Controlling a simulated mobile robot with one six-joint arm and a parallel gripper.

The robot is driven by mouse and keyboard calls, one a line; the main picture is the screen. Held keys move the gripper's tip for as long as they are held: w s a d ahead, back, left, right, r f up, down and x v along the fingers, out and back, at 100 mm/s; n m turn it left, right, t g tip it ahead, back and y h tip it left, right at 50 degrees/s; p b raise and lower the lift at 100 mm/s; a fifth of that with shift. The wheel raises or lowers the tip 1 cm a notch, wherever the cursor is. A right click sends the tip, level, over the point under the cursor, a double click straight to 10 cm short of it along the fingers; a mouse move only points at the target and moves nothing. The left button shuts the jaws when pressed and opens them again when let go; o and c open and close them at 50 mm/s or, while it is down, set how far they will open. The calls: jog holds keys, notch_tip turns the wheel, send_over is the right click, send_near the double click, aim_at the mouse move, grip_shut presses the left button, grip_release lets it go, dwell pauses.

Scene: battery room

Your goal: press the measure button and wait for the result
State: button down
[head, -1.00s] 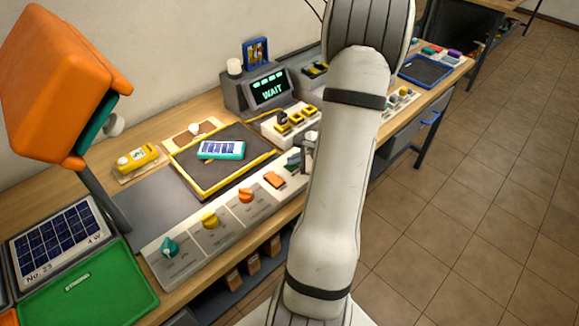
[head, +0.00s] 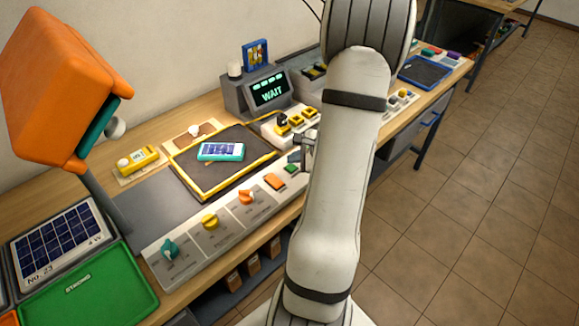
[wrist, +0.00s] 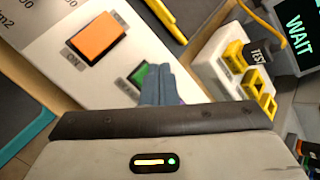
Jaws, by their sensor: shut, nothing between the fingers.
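The green button (head: 292,168) sits on the pale control panel at the bench's front edge; in the wrist view the green button (wrist: 138,76) is partly hidden and its label cannot be read in full. My gripper (wrist: 160,72) is shut and empty, its fingertips right beside the green button; contact cannot be told. In the head view my gripper (head: 306,150) is partly behind my arm. The display (head: 270,91) shows WAIT in green letters, and its edge also shows in the wrist view (wrist: 300,38). A small solar panel in a teal frame (head: 221,151) lies on the dark yellow-edged pad.
An orange rocker switch (head: 275,181) is left of the green button, with orange, yellow and teal knobs (head: 169,249) further left. A white block with yellow clips (head: 290,124) stands behind my gripper. The orange lamp head (head: 65,85) overhangs the left side.

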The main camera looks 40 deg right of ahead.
aim_at(294, 168)
jog(key=shift+r+p, duration=1.6)
jog(key=shift+r, duration=0.95)
